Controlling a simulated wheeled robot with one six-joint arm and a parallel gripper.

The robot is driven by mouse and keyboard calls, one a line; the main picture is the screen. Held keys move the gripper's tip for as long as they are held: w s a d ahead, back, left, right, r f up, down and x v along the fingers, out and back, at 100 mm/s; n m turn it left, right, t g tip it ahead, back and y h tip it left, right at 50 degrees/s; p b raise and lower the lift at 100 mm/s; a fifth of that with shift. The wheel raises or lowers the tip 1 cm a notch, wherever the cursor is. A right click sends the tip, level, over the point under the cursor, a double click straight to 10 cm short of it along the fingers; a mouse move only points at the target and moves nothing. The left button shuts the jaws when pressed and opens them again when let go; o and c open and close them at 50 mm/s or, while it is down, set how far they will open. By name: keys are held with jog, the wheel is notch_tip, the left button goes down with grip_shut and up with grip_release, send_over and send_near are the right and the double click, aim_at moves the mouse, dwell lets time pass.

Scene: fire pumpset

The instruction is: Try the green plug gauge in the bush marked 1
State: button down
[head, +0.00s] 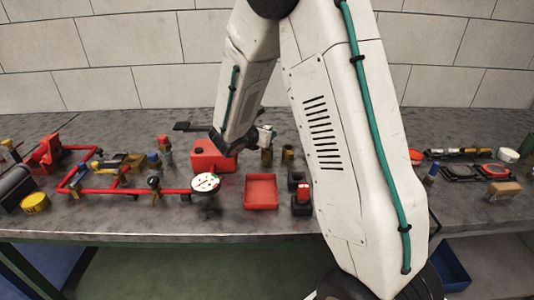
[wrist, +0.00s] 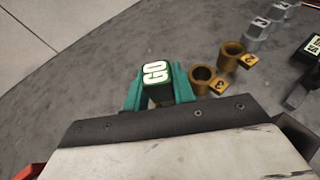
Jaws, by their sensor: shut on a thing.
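The gauge's lower end is hidden. In the wrist view, two brass bushes stand just right of it, apart from it. The nearer bush (wrist: 202,77) has a brass tag that seems to read 3. The farther bush (wrist: 232,53) has a tag that may read 2. Two grey pieces (wrist: 257,30) with number tags stand farther up right; their numbers are too small to read surely. In the head view my gripper (head: 266,133) is above the bench, behind the brass bushes (head: 287,154).
A red box (head: 212,157) stands left of the bushes, and an empty red tray (head: 260,191) lies in front. Red pipework with a white gauge dial (head: 206,182) fills the left bench. A dark object (wrist: 304,88) lies right in the wrist view. Bare bench lies left of the gauge there.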

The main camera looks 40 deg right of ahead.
jog(key=shift+r, duration=1.55)
